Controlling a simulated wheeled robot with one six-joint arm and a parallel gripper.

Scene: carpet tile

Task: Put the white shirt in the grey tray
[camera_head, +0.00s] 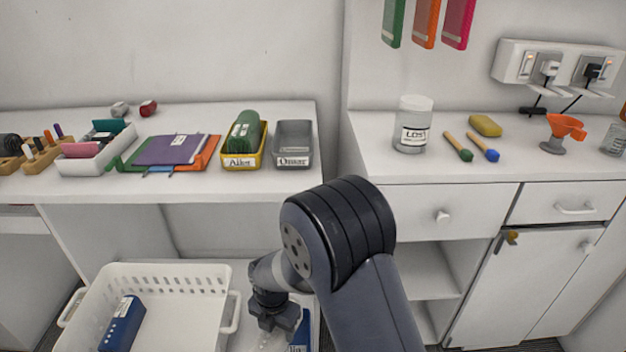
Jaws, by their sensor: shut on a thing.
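The grey tray (309,162) stands on the left counter near its right end, with a white label on its front, and looks empty. My gripper (272,322) is low in the view, beside the right side of the white basket and well below the counter top. It is shut on a pale thing (268,341) that looks like the white shirt. Only a little of this shows, cut off by the bottom edge. A blue thing (300,332) with a pale label is just right of the gripper, partly hidden by my arm.
A yellow tray (243,161) holding a green rolled thing (244,131) stands left of the grey tray. The white basket (180,280) holds a blue block (122,325). A jar (413,125) stands on the right counter.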

